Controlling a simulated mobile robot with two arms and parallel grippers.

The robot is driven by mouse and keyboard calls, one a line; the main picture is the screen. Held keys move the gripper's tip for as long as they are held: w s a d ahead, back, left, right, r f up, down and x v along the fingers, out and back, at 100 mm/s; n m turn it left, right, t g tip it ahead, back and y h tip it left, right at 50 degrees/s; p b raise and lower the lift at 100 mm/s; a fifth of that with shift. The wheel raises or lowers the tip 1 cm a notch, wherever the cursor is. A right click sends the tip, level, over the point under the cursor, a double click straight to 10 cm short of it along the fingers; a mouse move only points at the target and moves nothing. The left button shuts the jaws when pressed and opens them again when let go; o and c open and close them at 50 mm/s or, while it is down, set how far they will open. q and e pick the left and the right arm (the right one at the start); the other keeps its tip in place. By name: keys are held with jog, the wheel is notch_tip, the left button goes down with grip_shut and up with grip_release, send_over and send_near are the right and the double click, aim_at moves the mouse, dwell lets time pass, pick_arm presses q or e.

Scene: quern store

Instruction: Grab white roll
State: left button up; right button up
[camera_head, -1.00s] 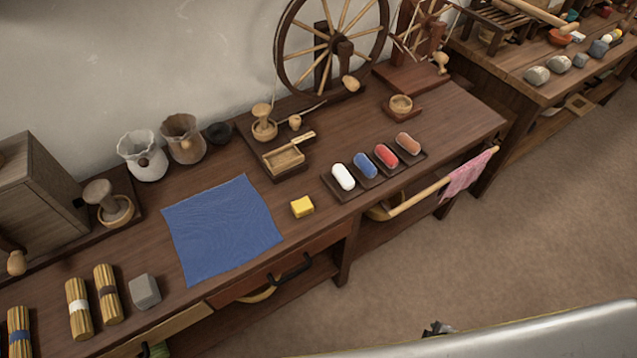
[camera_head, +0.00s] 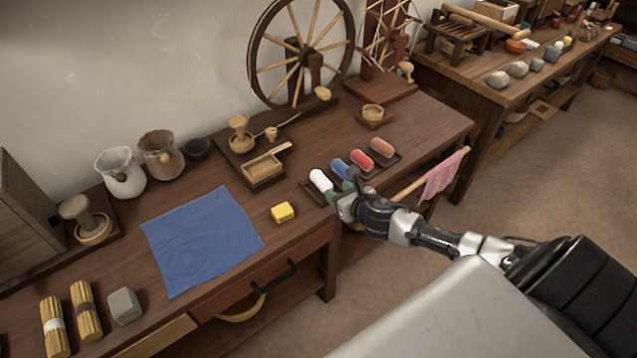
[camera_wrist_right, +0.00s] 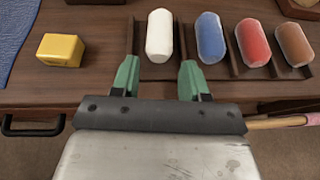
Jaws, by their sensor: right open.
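The white roll (camera_head: 320,180) lies at the left end of a dark slotted tray (camera_head: 311,189) near the table's front edge, beside a blue roll (camera_head: 339,168), a red roll (camera_head: 361,160) and a brown roll (camera_head: 382,147). My right gripper (camera_head: 341,194) is at the tray's front edge, just in front of the white roll. In the right wrist view, the white roll (camera_wrist_right: 159,36) stands ahead of the gap between the open green fingers (camera_wrist_right: 158,78), with nothing between them. The gripper's fingers partly cover the tray. My left gripper is not in view.
A yellow block (camera_head: 283,212) and a blue cloth (camera_head: 203,240) lie left of the tray. A wooden box (camera_head: 264,168) sits behind it. A rail with a pink cloth (camera_head: 440,178) sticks out at the table's front right. A drawer handle (camera_head: 274,276) is below the table edge.

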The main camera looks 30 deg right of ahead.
aim_at(328, 186)
jog(key=shift+w+f, duration=0.2)
jog(key=shift+w, duration=0.4)
jog(key=x, duration=0.3)
jog(key=shift+w+f, duration=0.15)
jog(key=shift+w, duration=0.15)
jog(key=shift+w+f, duration=0.1)
jog(key=shift+w, duration=0.15)
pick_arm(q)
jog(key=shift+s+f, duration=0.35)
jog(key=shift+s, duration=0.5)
pick_arm(e)
jog(key=shift+c, duration=0.3)
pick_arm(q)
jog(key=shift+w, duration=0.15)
pick_arm(e)
jog(key=c, duration=0.5)
